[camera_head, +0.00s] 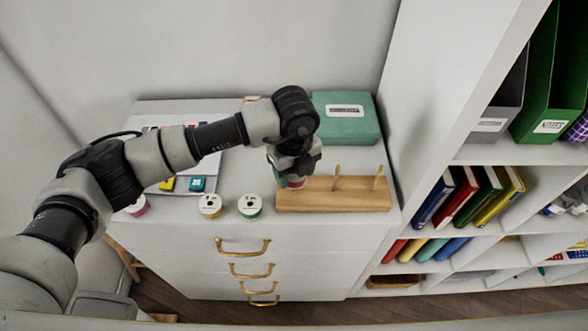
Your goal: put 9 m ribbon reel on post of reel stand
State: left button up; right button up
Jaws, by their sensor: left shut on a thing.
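The wooden reel stand (335,200) lies on the cabinet top, with two upright posts visible, a middle one (337,172) and a right one (379,171). My left gripper (293,174) is over the stand's left end, pointing down, shut on a small reel (298,184) with a reddish edge. The gripper hides most of this reel, its label, and any post beneath it. I cannot tell whether the reel is around a post. A yellow-edged reel (209,205), a green-edged reel (250,206) and a pink reel (137,208) stand left of the stand; their labels are too small to read surely.
A green box (346,118) stands behind the stand. Small yellow and teal items (197,184) lie on a pale sheet at left, partly behind my arm. A tall white shelf (408,130) with books and files bounds the right side. Brass drawer handles (243,247) face the front.

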pick_arm(q)
jog(key=shift+f, duration=0.15)
jog(key=o, duration=1)
